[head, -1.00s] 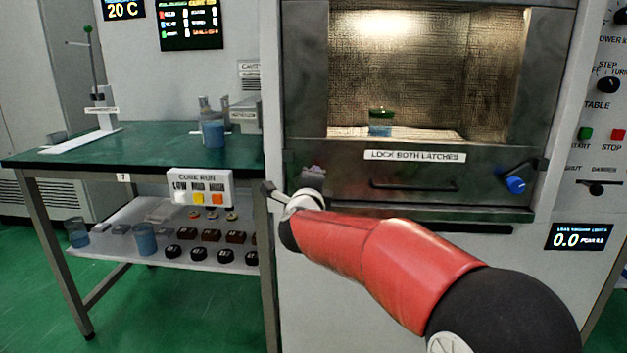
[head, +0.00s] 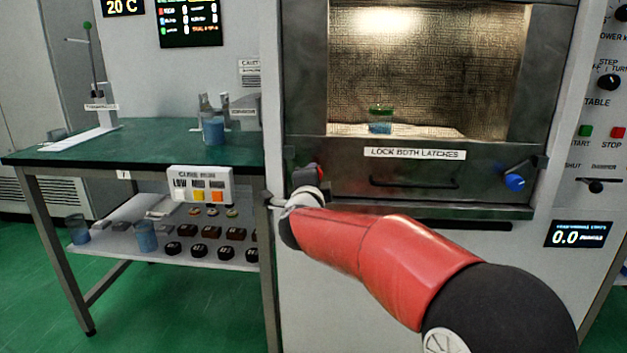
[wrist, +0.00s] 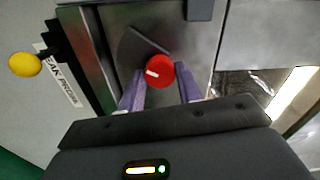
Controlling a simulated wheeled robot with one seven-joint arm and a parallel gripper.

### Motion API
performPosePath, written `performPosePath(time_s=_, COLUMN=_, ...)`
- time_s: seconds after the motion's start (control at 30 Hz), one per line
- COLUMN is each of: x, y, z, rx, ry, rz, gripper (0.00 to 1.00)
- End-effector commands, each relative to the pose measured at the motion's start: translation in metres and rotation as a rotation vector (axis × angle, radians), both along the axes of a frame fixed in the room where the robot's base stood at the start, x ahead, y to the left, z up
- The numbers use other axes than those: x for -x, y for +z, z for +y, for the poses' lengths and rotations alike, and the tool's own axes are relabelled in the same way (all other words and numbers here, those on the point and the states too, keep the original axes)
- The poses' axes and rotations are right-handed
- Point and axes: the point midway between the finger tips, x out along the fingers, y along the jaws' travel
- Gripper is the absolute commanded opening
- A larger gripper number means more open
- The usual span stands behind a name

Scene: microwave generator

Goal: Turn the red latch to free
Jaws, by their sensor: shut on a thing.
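The red latch (wrist: 161,69) is a round red knob with a white mark, at the left of the door front. A dark grey plate (wrist: 135,47) lies beside it in the wrist view. My gripper (wrist: 160,82) is shut on the latch, with one purple finger on each side. In the head view a bit of red (head: 318,171) shows just beyond my wrist. My gripper's fingers are mostly hidden there. The blue latch (head: 515,181) is at the right of the door, with its dark lever slanting up and right.
The door carries a "LOCK BOTH LATCHES" label (head: 414,153) and a dark bar handle (head: 414,183). A yellow knob (wrist: 25,64) stands out at the left in the wrist view. A green-topped bench (head: 150,150) stands left of the machine.

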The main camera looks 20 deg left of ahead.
Motion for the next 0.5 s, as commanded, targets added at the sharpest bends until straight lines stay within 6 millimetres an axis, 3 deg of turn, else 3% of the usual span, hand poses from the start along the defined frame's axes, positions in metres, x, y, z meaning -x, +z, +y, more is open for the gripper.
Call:
performPosePath(time_s=0.1, x=0.0009, y=-0.0024, z=0.0014, rx=0.003, ry=0.003, rz=0.004, gripper=0.11)
performPosePath(time_s=0.13, x=0.0009, y=-0.0023, z=0.0015, rx=0.003, ry=0.003, rz=0.003, gripper=0.38)
performPosePath(time_s=0.27, x=0.0006, y=-0.0017, z=0.0011, rx=0.002, ry=0.002, rz=0.003, gripper=0.55)
performPosePath(time_s=0.5, x=0.0003, y=-0.0008, z=0.0004, rx=0.0, ry=0.002, rz=0.001, gripper=0.56)
